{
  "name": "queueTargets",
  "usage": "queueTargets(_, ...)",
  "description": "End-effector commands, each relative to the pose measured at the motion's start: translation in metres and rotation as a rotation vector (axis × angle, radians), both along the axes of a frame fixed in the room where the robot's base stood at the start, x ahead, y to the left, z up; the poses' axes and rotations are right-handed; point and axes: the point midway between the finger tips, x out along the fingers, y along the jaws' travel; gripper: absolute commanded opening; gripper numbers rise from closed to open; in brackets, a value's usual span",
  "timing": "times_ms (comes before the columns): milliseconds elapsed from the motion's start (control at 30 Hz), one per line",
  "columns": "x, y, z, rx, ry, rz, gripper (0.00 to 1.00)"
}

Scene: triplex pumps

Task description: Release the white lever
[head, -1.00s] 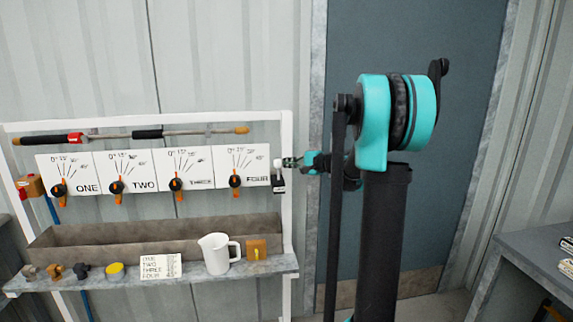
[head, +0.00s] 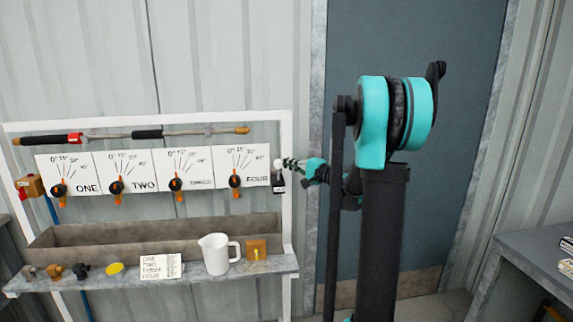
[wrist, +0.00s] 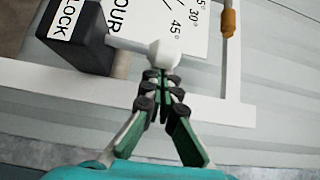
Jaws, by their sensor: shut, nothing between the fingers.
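The white lever (wrist: 161,56) is a pale rod with a faceted white knob, rising from a dark block labelled LOCK (wrist: 85,42). In the head view, the white knob of the lever (head: 278,164) shows at the right end of the panel row, above the small black lock block (head: 278,184). My gripper (wrist: 160,76) is shut and empty, its green and grey fingertips together right at the knob. I cannot tell whether they touch it. In the head view, my gripper (head: 287,163) is just right of the knob.
Panels ONE, TWO, THREE and FOUR (head: 243,165) carry orange-and-black handles. A white frame post (head: 287,220) stands close by the lock. Below are a brown trough (head: 150,238) and a shelf with a white jug (head: 216,254). A grey door (head: 400,45) is behind my arm.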

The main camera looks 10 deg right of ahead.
Motion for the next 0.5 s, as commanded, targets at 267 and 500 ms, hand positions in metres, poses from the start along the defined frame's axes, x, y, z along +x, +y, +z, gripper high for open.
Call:
queueTargets(267,-0.015,0.0,0.001,0.001,-0.189,0.001,0.0)
queueTargets(500,-0.024,0.0,-0.001,0.0,-0.184,0.0,0.0)
